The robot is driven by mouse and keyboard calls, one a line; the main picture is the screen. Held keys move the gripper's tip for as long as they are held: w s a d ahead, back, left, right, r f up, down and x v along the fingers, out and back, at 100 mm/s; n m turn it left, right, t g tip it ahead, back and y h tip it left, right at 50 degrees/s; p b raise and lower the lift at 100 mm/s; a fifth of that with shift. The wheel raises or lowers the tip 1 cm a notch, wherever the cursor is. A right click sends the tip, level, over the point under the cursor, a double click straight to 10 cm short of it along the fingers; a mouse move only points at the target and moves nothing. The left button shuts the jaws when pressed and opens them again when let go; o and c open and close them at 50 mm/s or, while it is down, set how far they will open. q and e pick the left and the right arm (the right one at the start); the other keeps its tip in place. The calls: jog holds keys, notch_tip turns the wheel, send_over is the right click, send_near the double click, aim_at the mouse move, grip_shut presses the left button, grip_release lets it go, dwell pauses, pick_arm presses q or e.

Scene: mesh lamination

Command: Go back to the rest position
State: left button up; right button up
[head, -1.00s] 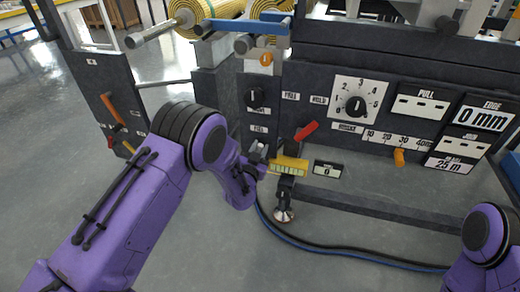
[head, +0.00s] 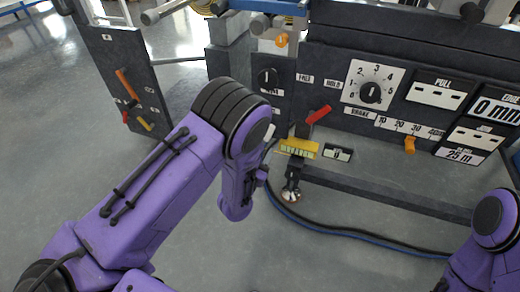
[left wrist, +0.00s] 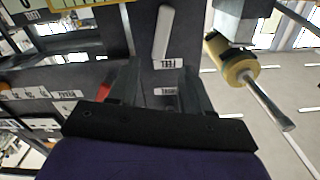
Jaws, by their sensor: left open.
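My left arm (head: 160,190) reaches in from the left of the head view, its wrist bent down in front of the machine. My left gripper's fingers are hard to make out there; in the left wrist view the left gripper (left wrist: 160,88) is open, with nothing between its two dark fingers. The wrist stands apart from the yellow block (head: 297,148) and red lever (head: 318,114) on the machine front. My right arm (head: 490,235) shows at the lower right of the head view; its gripper is out of frame.
The dark machine panel (head: 335,65) carries a brake dial (head: 370,92), a smaller knob (head: 268,79) and an orange lever (head: 410,145). A side panel (head: 125,85) with an orange handle stands left. A cable (head: 350,235) lies on the floor. Open grey floor (head: 60,150) is at the left.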

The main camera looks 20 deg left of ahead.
pick_arm(q)
jog(key=shift+f, duration=0.1)
dwell(0.4)
jog(key=s+a+f+n+g+y, duration=0.1)
jog(key=s+a+f+n+g, duration=0.25)
jog(key=s+f, duration=0.4)
jog(key=s+a+f+n+g+y, duration=0.1)
jog(key=s+a+f+n+g, duration=0.2)
jog(key=s+f+g, duration=0.4)
jog(key=s+a+f+n+g, duration=0.1)
jog(key=s+f+g, duration=0.1)
jog(key=s, duration=0.7)
jog(key=s+a+f+n+g, duration=0.1)
jog(key=s+f+n+g, duration=0.1)
jog(key=s, duration=0.8)
notch_tip(320, 180, up, 25)
jog(key=p, duration=2.5)
jog(key=shift+s+a+p, duration=0.15)
jog(key=shift+s+p, duration=0.1)
jog(key=shift+p, duration=0.05)
